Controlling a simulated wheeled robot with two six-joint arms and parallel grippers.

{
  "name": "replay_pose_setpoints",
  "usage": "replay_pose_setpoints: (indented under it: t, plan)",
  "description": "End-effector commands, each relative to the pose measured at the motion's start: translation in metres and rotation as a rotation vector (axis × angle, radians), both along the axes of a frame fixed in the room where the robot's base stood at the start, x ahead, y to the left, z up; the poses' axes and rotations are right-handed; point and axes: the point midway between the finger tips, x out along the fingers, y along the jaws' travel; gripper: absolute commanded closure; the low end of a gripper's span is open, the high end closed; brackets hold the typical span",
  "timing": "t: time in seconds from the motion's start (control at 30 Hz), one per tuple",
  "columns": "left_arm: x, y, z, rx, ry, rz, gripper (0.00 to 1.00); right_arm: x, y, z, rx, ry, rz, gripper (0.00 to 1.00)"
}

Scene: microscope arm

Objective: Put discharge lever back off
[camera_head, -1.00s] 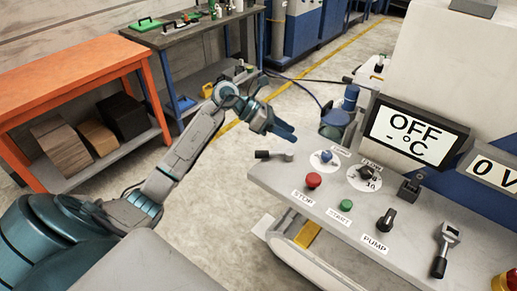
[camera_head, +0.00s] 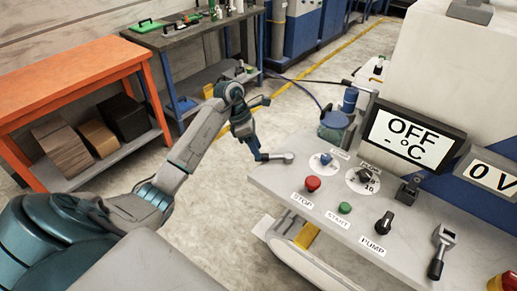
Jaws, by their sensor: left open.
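A lever with a grey metal end (camera_head: 284,157) lies at the left edge of the grey control panel (camera_head: 290,217). I take it for the discharge lever, but no label on it can be read. My left gripper (camera_head: 257,154) is open and points down at the handle end of this lever. The fingers partly cover the dark handle, and I cannot tell whether they touch it. A second lever with a black handle (camera_head: 435,268) is at the right of the panel. My right gripper is not in view.
The panel carries a red stop button (camera_head: 312,184), a green start button (camera_head: 345,208), a pump knob (camera_head: 384,222) and dials. A display (camera_head: 413,139) reads OFF. An orange shelf (camera_head: 75,75) and a workbench (camera_head: 190,35) stand behind.

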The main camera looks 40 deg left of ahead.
Motion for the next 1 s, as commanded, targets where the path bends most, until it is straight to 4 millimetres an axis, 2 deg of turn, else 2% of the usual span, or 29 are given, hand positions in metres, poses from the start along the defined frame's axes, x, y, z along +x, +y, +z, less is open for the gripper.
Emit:
replay_pose_setpoints:
  t: [0.2, 0.5, 0.53, 0.77, 1.0]
  plan:
    - [0.002, -0.009, -0.019, -0.001, 0.0, 0.001, 0.54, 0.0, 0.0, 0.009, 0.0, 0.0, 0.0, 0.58]
    - [0.002, -0.01, -0.022, 0.0, -0.001, 0.001, 0.54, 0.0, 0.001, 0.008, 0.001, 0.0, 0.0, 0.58]
    - [0.002, -0.01, -0.022, 0.0, -0.001, 0.001, 0.56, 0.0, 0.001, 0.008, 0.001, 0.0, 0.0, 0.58]
    - [0.002, -0.01, -0.022, 0.0, -0.001, 0.001, 1.0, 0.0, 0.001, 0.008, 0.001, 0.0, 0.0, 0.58]
    - [0.001, -0.01, -0.022, 0.0, -0.001, 0.008, 1.0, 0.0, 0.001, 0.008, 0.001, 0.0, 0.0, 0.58]
